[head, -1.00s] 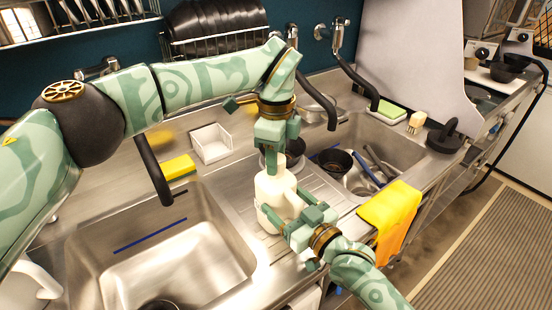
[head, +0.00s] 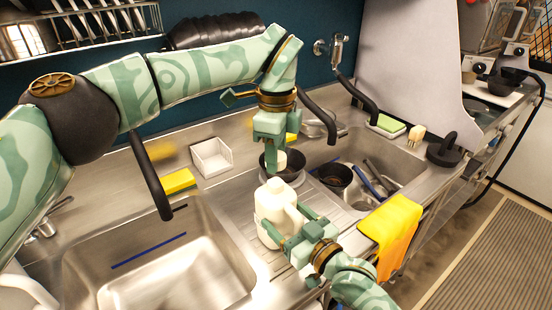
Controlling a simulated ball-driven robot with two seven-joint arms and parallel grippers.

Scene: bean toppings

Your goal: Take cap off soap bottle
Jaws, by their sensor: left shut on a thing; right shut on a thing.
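The cream-white soap bottle (head: 272,207) stands upright on the ribbed drainboard between the two sinks. My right gripper (head: 286,228) comes from the lower right and is shut on the bottle's body, with a finger on either side. My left gripper (head: 275,160) points down above the bottle and is shut on the small cream cap (head: 281,159). The cap is off the bottle, with a gap between it and the bottle's top. My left gripper's fingers partly hide the cap.
Sinks lie at left (head: 150,265) and right (head: 385,150); the right one holds pans (head: 334,180). A dark bowl (head: 290,170) sits behind the bottle. A yellow sponge (head: 179,181), a white holder (head: 212,157), black faucets and a yellow cloth (head: 392,232) are nearby.

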